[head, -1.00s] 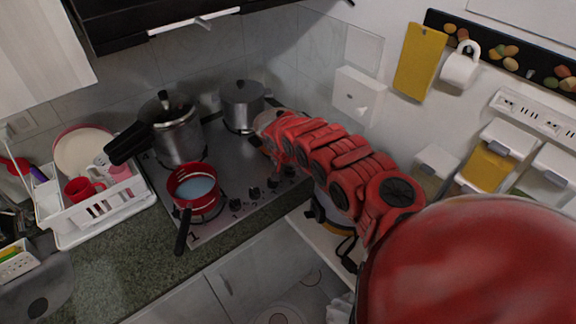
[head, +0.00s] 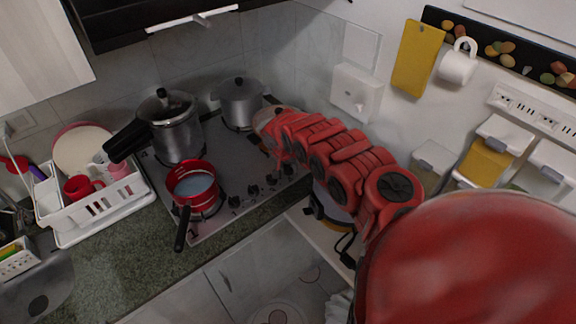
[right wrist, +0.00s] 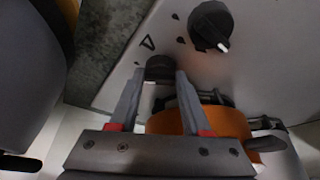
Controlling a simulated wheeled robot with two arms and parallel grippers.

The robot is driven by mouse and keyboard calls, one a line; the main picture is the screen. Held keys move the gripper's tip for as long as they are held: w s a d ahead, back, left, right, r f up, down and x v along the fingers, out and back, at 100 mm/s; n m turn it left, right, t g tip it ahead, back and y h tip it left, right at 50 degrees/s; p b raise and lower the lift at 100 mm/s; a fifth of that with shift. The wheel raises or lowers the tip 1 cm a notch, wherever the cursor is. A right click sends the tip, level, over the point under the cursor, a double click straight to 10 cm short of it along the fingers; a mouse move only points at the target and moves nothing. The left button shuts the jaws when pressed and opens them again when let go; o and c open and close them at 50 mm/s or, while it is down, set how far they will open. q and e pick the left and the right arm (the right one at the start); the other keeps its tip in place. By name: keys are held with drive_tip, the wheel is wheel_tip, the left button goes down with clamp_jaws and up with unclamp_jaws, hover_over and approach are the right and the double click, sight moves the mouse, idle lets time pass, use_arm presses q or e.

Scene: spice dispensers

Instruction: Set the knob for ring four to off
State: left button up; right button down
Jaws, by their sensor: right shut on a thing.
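The hob (head: 222,147) has a row of dark knobs (head: 253,191) along its front edge. In the right wrist view, my right gripper (right wrist: 159,73) has its two fingers on either side of a dark knob (right wrist: 160,67) and is shut on it. The fingers partly cover this knob, so its pointer cannot be made out. A second knob (right wrist: 210,25) shows beyond, to the upper right, with a white pointer mark towards the lower right. In the head view my red right arm hides the right gripper and the held knob. My left gripper is not in view.
A red saucepan (head: 190,181) stands on the front of the hob, its handle over the counter edge. A pressure cooker (head: 177,135) and a grey pot (head: 238,103) stand behind. A white dish rack (head: 100,210) is at left. An orange object (right wrist: 232,122) lies near the gripper.

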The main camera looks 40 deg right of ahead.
drive_tip(key=shift+s+d+r+n+t+y+p, duration=0.1)
drive_tip(key=shift+r+n+t+y+p, duration=0.05)
drive_tip(key=shift+n+p, duration=0.4)
drive_tip(key=shift+r+n+t+y+p, duration=0.15)
drive_tip(key=shift+n+p, duration=0.2)
drive_tip(key=shift+n, duration=0.3)
drive_tip(key=n+y+p, duration=0.1)
drive_tip(key=n+p, duration=0.2)
drive_tip(key=shift+d+t, duration=0.1)
drive_tip(key=shift+t, duration=0.3)
drive_tip(key=shift+f+n+y+p, duration=0.15)
drive_tip(key=shift+n+y+p, duration=0.15)
drive_tip(key=shift+n+p, duration=0.5)
drive_tip(key=shift+f+n+t+y, duration=0.1)
drive_tip(key=shift+n+t+y, duration=0.2)
drive_tip(key=shift+n, duration=0.5)
drive_tip(key=shift+d+n, duration=0.1)
drive_tip(key=shift+n, duration=0.2)
drive_tip(key=shift+c, duration=1.8)
unclamp_jaws()
